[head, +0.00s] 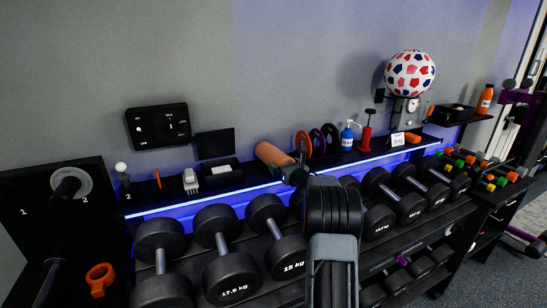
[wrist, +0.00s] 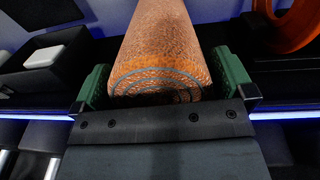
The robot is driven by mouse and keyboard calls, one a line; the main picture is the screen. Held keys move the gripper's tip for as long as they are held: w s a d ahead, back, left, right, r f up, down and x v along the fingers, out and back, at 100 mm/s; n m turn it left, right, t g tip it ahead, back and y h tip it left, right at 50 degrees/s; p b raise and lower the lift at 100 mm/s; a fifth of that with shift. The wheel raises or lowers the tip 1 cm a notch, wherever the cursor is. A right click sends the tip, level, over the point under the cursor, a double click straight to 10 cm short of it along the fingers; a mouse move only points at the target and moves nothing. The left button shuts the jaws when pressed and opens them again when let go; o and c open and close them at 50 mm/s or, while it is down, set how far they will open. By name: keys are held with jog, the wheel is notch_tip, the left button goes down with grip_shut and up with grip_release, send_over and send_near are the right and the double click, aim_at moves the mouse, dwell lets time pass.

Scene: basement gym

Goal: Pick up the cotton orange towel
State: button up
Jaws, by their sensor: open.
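The orange towel (head: 273,155) is a rolled cylinder lying on the black shelf (head: 230,187) above the dumbbell rack. In the wrist view the rolled towel (wrist: 160,45) shows its end with grey spiral edges, close in front of my gripper. My gripper (wrist: 164,80) is open, with one green-padded finger on each side of the towel's near end. A small gap shows at the left finger; I cannot tell whether the right one touches. In the head view my gripper (head: 297,168) is at the towel's right end, partly hidden by my arm.
A black tray (head: 209,177) with a white item is left of the towel; it also shows in the wrist view (wrist: 50,75). Upright weight plates (head: 317,143) stand to the right, an orange one nearest. Dumbbells (head: 231,277) fill the rack below. A blue-labelled pump bottle (head: 347,138) stands farther right.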

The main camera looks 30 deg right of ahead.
jog(key=shift+c, duration=0.5)
jog(key=c, duration=0.7)
